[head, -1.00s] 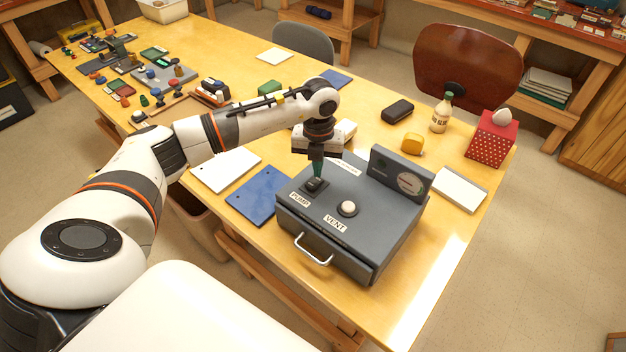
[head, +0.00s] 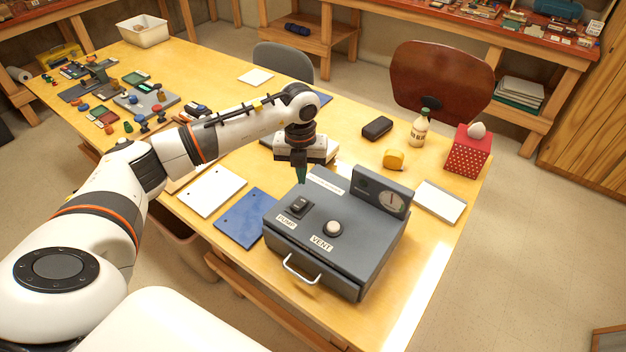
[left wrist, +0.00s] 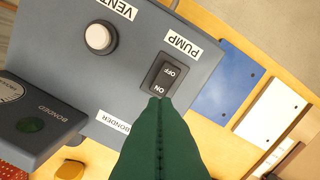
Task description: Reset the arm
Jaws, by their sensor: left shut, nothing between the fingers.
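My left gripper (head: 301,174) is shut with nothing between its green fingers. In the head view it hangs pointing down just behind the pump switch (head: 299,206), above the grey bonder box (head: 345,262). In the left wrist view the closed green fingers (left wrist: 160,108) reach up to the ON end of the black pump rocker switch (left wrist: 164,76); I cannot tell there whether they touch. The round white vent button (head: 332,228) sits beside the switch, and a dial gauge (head: 391,202) stands on the box's raised panel. My right gripper is out of view.
A blue folder (head: 246,217) and a white one (head: 212,190) lie left of the box. A yellow block (head: 394,159), black case (head: 377,128), glue bottle (head: 419,130) and red dotted box (head: 468,152) stand behind it. Clutter fills the far left of the table.

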